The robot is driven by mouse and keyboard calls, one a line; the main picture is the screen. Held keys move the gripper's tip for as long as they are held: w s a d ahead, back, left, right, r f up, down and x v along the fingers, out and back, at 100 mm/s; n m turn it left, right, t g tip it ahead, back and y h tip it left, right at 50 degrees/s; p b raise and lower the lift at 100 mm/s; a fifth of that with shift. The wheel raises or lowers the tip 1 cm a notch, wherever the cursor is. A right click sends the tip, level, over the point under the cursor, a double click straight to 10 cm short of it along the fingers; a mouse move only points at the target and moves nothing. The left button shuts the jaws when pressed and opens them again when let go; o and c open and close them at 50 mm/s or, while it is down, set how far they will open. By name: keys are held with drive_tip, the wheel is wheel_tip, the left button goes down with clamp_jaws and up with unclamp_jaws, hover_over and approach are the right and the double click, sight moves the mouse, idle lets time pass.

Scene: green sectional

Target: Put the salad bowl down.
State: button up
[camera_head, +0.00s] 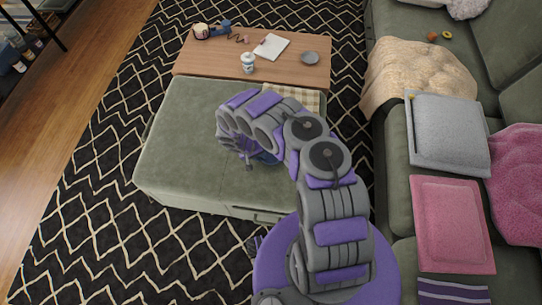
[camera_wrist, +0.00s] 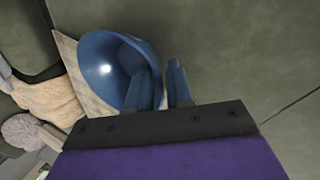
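The blue salad bowl (camera_wrist: 100,62) fills the upper left of the wrist view, tilted in the picture with its hollow showing. My gripper (camera_wrist: 162,80) is at its rim. One finger lies over the inside of the bowl and the other is just outside the wall. The fingers stand apart, and whether they press on the wall is not clear. In the head view only a small blue part of the bowl (camera_head: 268,158) shows below my arm, over the green ottoman (camera_head: 185,145). Whether the bowl touches the ottoman is hidden.
A checked cloth (camera_head: 306,99) lies at the ottoman's back right. The wooden coffee table (camera_head: 205,62) behind holds a white jar (camera_head: 248,63), a paper (camera_head: 271,47) and a grey dish (camera_head: 310,57). The green sofa (camera_head: 398,145) stands at right. The ottoman's left part is clear.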

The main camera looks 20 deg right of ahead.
drive_tip(key=shift+x, duration=1.1)
drive_tip(key=shift+d+r, duration=0.1)
clamp_jaws()
